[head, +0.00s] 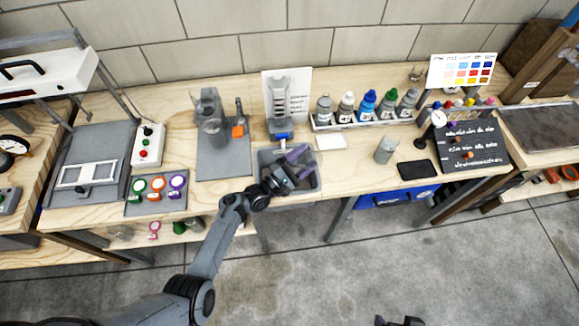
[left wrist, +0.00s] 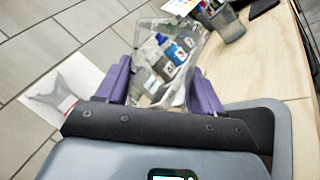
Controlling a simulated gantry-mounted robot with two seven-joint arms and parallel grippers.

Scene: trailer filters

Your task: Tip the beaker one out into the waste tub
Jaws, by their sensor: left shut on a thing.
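A clear, see-through beaker (left wrist: 186,62) is between the purple fingers of my left gripper (left wrist: 163,92) in the left wrist view. Bottles behind it show through its wall. I cannot tell whether it holds any liquid. In the head view my left gripper (head: 299,162) is over the grey waste tub (head: 318,183), and the beaker is hard to make out there. The tub's rim also shows at the right of the left wrist view (left wrist: 284,135). A dark part at the bottom edge of the head view looks like my right gripper (head: 400,321), mostly cut off.
A rack of several bottles (head: 368,103) stands behind and right of the tub. A grey cup (head: 385,150) and a black pad (head: 417,169) are further right. A grey mat with clear vessels (head: 212,128) lies to the left. A stand with a blue part (head: 280,105) is just behind the tub.

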